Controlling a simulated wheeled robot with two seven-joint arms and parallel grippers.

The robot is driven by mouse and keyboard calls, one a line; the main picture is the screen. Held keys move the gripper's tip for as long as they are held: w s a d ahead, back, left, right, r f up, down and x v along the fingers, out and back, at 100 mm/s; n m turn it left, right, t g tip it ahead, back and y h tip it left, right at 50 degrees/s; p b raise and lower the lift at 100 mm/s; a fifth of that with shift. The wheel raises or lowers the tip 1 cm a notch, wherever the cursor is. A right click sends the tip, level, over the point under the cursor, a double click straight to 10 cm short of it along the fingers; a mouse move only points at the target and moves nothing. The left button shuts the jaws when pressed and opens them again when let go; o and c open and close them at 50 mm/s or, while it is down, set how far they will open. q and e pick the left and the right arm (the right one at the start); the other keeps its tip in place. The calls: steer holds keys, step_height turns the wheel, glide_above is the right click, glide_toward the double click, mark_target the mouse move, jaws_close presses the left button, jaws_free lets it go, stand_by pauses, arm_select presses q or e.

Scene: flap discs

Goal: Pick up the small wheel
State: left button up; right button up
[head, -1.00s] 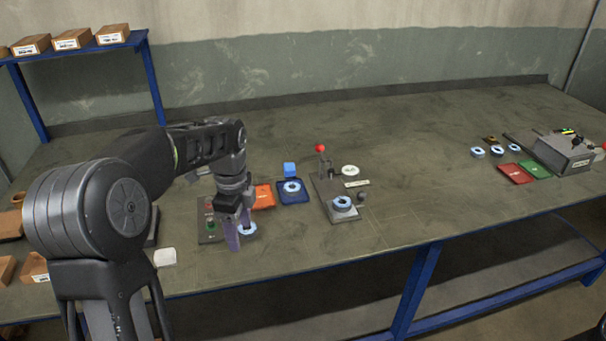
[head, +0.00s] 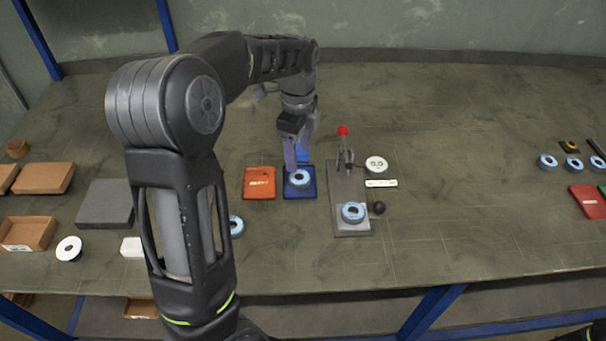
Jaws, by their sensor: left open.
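Several blue-and-white ring-shaped wheels are in the head view, and I cannot tell for sure which one is the small wheel. One wheel (head: 300,179) lies flat in a blue tray (head: 309,194). My left gripper (head: 298,164) is open, fingers pointing down, just above and behind that wheel; I cannot tell whether they touch it. Another wheel (head: 353,212) sits on the grey fixture plate (head: 351,230). A third wheel (head: 236,226) is partly hidden behind my left arm.
An orange tray (head: 258,184) stands left of the blue one. A red-knobbed lever (head: 343,131) rises from the fixture, with a white disc (head: 376,164) beside it. Another wheel (head: 548,161) lies in a group at far right. The table between is clear.

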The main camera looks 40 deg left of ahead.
mark_target(299, 172)
arm_select(q)
steer(key=shift+w+f, duration=0.1)
steer(key=shift+f, duration=1.25)
steer(key=shift+f, duration=0.1)
steer(key=shift+f+p, duration=0.3)
steer(key=shift+p, duration=0.1)
step_height(299, 172, down, 4)
steer(key=shift+f+p, duration=0.25)
steer(key=shift+p, duration=0.25)
steer(key=shift+c, duration=0.4)
steer(key=c, duration=1.1)
steer(key=shift+r, duration=0.2)
